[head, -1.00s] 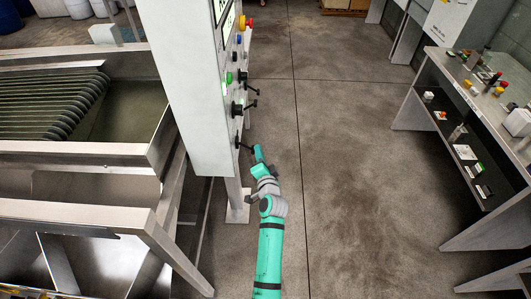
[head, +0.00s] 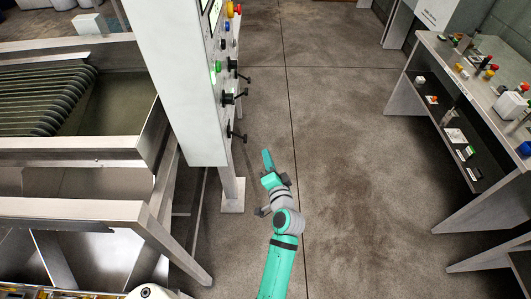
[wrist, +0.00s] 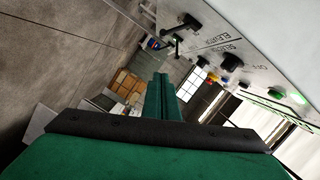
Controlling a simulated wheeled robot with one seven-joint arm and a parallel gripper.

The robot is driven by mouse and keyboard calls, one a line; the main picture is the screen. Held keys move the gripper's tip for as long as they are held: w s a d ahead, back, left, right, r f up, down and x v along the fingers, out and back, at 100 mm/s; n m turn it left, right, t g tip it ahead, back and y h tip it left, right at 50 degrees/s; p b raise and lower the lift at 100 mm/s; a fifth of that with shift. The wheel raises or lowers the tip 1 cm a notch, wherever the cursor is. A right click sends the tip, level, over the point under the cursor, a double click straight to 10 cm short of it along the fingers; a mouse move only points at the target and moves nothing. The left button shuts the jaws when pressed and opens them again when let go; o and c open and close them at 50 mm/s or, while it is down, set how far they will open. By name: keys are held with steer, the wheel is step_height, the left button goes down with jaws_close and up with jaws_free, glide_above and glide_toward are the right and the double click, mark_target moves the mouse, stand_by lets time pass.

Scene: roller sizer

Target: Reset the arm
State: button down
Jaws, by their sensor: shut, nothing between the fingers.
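My green arm reaches up from the bottom of the head view. My gripper (head: 267,158) is at its far end, over the open floor just right of the control cabinet's lower end. In the wrist view my gripper (wrist: 161,92) shows as two green fingers pressed together with nothing between them. The control cabinet (head: 175,90) stands left of it, with black handles, a green button and an emergency stop on its side. Its panel (wrist: 240,50) runs across the upper right of the wrist view, apart from the fingers.
The roller sizer (head: 60,150) with its metal frame fills the left. A shelf bench (head: 450,100) with buttons and small parts stands at the right. The concrete floor (head: 340,150) between them is clear. Boxes (wrist: 128,84) show far off in the wrist view.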

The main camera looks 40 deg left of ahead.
steer(key=shift+w, duration=0.1)
stand_by(0.4)
steer(key=s+d+f+m+t+h, duration=0.1)
steer(key=s+d+f+t+h, duration=0.1)
steer(key=s+d+f+h, duration=0.65)
steer(key=s+d+f+m+t, duration=0.15)
steer(key=s+d, duration=0.35)
steer(key=d, duration=0.9)
steer(key=s+d+r+n+h, duration=0.1)
steer(key=s+d+r, duration=0.2)
steer(key=s, duration=0.3)
steer(key=s+d+r+n+t+h, duration=0.1)
steer(key=s+d+r+n+h, duration=0.1)
steer(key=s+d, duration=0.3)
steer(key=s+d+r+n+h, duration=0.1)
steer(key=s+d+r, duration=0.3)
steer(key=s, duration=0.4)
steer(key=shift+d+r+n+h, duration=0.25)
steer(key=shift+r+n+h, duration=0.1)
steer(key=shift+n, duration=0.1)
steer(key=shift+s+a+t, duration=0.1)
steer(key=shift+t, duration=0.15)
